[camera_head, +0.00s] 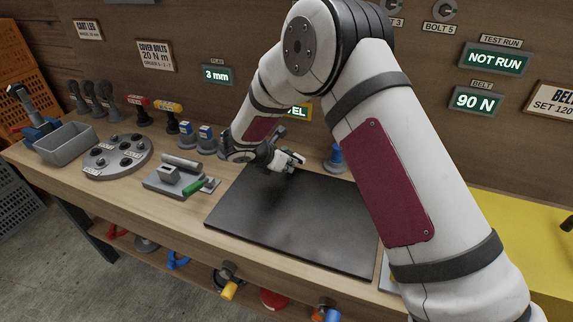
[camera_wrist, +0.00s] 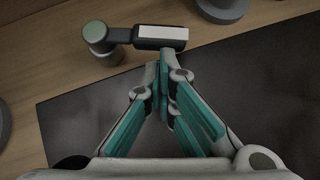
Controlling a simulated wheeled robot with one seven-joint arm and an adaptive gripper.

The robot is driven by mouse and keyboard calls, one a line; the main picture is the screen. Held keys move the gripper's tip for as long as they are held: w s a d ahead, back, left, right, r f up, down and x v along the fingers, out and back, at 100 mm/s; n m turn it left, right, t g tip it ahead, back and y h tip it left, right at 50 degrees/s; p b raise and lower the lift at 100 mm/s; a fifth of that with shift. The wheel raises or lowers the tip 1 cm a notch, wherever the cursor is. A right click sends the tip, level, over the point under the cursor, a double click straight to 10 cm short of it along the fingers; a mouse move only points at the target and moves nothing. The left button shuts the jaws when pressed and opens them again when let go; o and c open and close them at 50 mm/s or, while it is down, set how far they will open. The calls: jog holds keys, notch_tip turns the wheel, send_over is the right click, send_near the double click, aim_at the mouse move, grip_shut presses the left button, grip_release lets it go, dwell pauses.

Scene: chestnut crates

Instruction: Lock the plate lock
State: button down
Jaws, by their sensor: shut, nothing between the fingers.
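A lever-like fitting (camera_wrist: 160,37), which looks like the plate lock, shows at the top of the wrist view. It has a round post with a pale green top at the left and a dark block with a white top face at the right. My gripper (camera_wrist: 161,68) is shut and empty, its fingertips just short of the block; I cannot tell if they touch. In the head view my gripper (camera_head: 296,160) is over the back edge of the black plate (camera_head: 290,225), and the fitting is mostly hidden behind my arm.
A fixture with a green handle (camera_head: 193,187) lies left of the plate. A round grey base with black knobs (camera_head: 117,157) and a grey bin (camera_head: 66,143) stand further left. A blue-topped piece (camera_head: 337,155) stands behind the plate. The plate's surface is bare.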

aim_at(304, 158)
jog(key=shift+w+d+n+t+y, duration=0.15)
jog(key=shift+d+n+t+y, duration=0.4)
jog(key=shift+d+n, duration=0.4)
jog(key=shift+w+d+n+t+y+b, duration=0.2)
jog(key=shift+d+n+y+b, duration=0.1)
jog(key=shift+n+y+b, duration=0.3)
jog(key=shift+w+d+n+t+y+b, duration=0.15)
jog(key=shift+w+d+n+y+b, duration=0.15)
jog(key=shift+n, duration=0.35)
jog(key=shift+w+d+f+b, duration=0.1)
jog(key=shift+w+d+b, duration=0.7)
jog(key=shift+b, duration=0.4)
jog(key=shift+w+d+b, duration=0.5)
jog(key=shift+b, duration=0.1)
